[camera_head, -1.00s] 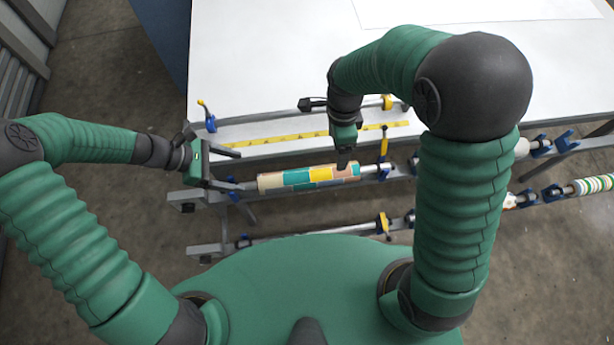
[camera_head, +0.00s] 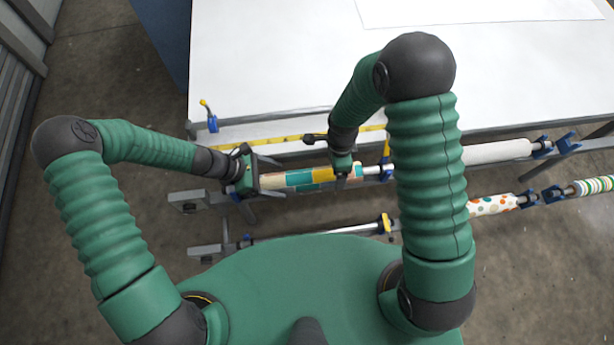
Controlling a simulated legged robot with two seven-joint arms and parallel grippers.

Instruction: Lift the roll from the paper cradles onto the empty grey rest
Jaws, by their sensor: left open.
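The patchwork roll (camera_head: 300,178), in teal, yellow, tan and pink, lies roughly level along the front of the white table, with a bare shaft end (camera_head: 373,170) at its right. My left gripper (camera_head: 256,176) is open at the roll's left end, and hides that end and its support. My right gripper (camera_head: 343,170) points down over the roll's right part; its finger gap cannot be made out. A blue holder (camera_head: 387,168) stands at the right shaft end. I cannot tell which support is the empty grey rest.
A blue holder with a yellow lever (camera_head: 211,122) stands empty at the table's front left. A yellow ruler strip (camera_head: 265,143) runs along the table edge. A lower bar (camera_head: 330,232) is in front. White (camera_head: 498,152), dotted (camera_head: 492,205) and striped (camera_head: 592,186) rolls lie right.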

